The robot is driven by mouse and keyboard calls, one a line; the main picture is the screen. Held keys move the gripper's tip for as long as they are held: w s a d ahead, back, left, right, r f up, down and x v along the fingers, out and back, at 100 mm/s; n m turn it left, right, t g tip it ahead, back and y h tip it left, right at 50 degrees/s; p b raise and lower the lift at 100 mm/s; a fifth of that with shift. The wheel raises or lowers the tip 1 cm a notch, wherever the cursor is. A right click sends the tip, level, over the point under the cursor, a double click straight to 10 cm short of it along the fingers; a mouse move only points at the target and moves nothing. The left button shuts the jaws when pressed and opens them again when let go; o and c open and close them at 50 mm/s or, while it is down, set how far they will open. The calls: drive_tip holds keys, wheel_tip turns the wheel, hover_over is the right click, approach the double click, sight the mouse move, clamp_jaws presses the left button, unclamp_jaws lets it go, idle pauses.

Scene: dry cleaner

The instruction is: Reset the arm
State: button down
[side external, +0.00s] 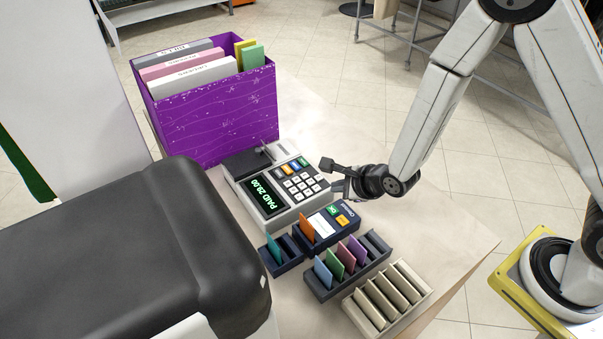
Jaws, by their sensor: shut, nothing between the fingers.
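My gripper (338,186) is at the right side of the cash register (277,185), close to its keypad. The fingers are small and dark in this view, and nothing shows between them. I cannot tell whether they touch the register. My arm (440,105) reaches in from the right, bent at a high elbow, with its last link sloping down to the left. The register's display reads "PAID 29.00".
A purple file box (215,120) stands behind the register. In front are a card terminal (327,226) with an orange card, a colored-card rack (347,267) and a pale slotted rack (388,298). A black padded board (130,250) fills the left. The table's right corner is clear.

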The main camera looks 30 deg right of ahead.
drive_tip(key=s+d+r+n+g+h, duration=0.1)
drive_tip(key=s+d+r+n+g, duration=0.2)
drive_tip(key=n, duration=0.9)
drive_tip(key=s+d+r+n+g+h, duration=0.1)
drive_tip(key=s+d+r+n+g, duration=0.2)
drive_tip(key=s+d+r+n, duration=0.4)
drive_tip(key=shift+s+r+n, duration=0.7)
drive_tip(key=shift+s+n, duration=0.8)
drive_tip(key=shift+n, duration=1.3)
idle(1.0)
